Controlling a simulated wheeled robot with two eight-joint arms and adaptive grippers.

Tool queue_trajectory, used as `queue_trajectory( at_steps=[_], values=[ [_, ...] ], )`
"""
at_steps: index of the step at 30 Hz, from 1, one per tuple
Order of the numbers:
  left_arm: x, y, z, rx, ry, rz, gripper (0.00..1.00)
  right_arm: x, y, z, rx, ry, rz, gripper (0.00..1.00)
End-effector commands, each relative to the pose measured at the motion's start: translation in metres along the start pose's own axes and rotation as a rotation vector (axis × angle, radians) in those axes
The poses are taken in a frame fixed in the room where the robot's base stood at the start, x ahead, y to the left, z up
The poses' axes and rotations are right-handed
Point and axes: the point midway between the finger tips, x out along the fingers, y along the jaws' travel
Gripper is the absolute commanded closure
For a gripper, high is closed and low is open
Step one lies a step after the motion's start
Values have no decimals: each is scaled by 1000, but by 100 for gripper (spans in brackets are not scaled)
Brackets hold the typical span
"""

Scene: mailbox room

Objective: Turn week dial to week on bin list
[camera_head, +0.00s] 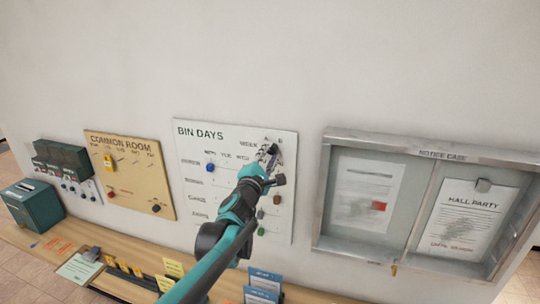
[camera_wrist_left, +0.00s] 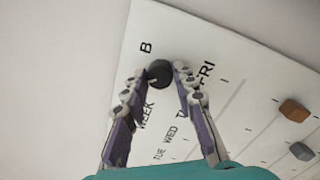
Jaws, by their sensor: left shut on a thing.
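The BIN DAYS board (camera_head: 215,145) hangs on the wall; its white face also shows in the wrist view (camera_wrist_left: 225,65). The week dial (camera_wrist_left: 158,73) is a round black knob near the board's top right corner, beside the word WEEK. A letter B is printed by it; its pointer cannot be made out. My left gripper (camera_head: 268,154) reaches up to this corner. In the left wrist view, its two fingertips (camera_wrist_left: 160,72) are shut on the dial from either side. No sheet in view can be read as the bin list. My right gripper is out of view.
A blue peg (camera_head: 210,167) and several coloured pegs sit on the board. The notice case (camera_head: 325,190) stands out at the right, the COMMON ROOM board (camera_head: 130,165) hangs left. Cards and leaflets (camera_head: 264,281) stand on the shelf (camera_head: 130,240) below.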

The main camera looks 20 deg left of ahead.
Motion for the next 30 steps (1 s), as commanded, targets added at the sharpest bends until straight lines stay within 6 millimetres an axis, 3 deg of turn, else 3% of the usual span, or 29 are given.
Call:
queue_trajectory(
  at_steps=[3,4,6,17,20,30],
  values=[
    [-1,-2,-2,2,4,-1,100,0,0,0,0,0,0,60],
    [-1,-2,-2,2,4,-1,68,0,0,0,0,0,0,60],
    [-1,-1,-1,2,3,-1,52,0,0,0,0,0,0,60],
    [-4,0,-1,2,2,0,52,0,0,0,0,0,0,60],
    [-16,0,-1,2,2,0,52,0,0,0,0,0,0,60],
    [-89,0,-1,2,3,0,52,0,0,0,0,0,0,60]
  ],
)
